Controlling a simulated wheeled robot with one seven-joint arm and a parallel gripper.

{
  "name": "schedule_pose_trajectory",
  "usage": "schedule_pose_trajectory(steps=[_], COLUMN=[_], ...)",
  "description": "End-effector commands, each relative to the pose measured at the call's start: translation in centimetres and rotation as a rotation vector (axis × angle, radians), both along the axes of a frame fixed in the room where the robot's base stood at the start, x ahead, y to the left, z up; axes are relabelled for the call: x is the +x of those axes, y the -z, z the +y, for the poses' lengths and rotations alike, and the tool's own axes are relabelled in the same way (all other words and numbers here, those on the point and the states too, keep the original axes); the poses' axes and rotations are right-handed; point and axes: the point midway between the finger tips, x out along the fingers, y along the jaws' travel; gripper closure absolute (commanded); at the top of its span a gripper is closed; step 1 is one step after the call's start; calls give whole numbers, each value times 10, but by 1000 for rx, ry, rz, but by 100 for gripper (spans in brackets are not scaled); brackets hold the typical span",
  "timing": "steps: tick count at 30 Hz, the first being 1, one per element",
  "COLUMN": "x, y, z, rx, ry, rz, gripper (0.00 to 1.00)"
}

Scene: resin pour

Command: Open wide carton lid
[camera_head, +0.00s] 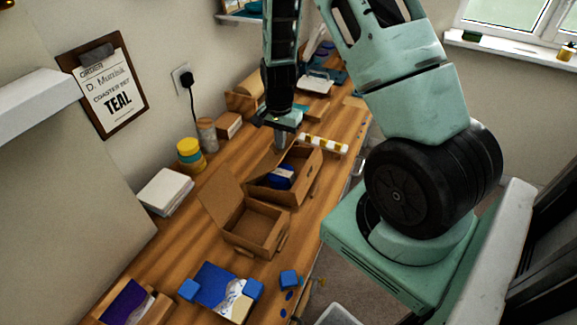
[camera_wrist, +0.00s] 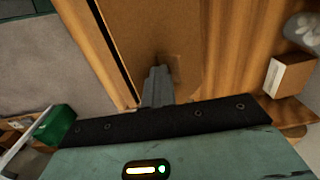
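A brown cardboard carton (camera_head: 305,189) stands open on the wooden bench with something blue inside. A second open carton (camera_head: 266,231) stands nearer, with its lid (camera_head: 222,197) raised at the left and its inside empty. I cannot tell for certain which is the wide one. My gripper (camera_head: 280,142) points down at the far left edge of the carton with the blue contents. In the wrist view my gripper (camera_wrist: 157,84) has its fingers together, over or against a brown cardboard panel (camera_wrist: 145,35). Contact is unclear, and nothing shows between the fingers.
A white stack (camera_head: 165,191), yellow and teal jars (camera_head: 190,153) and a small brown box (camera_head: 229,125) line the wall. A white row of small colored pots (camera_head: 323,144) lies behind the cartons. Blue pieces (camera_head: 217,282) lie nearer. Bare bench shows left of the cartons.

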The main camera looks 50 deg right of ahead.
Motion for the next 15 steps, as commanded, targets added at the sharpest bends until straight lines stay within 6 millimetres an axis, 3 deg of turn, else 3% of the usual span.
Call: schedule_pose_trajectory(steps=[15], x=[20], y=[-10], z=[8], rx=[0], ry=[-1], rz=[-1], gripper=[100])
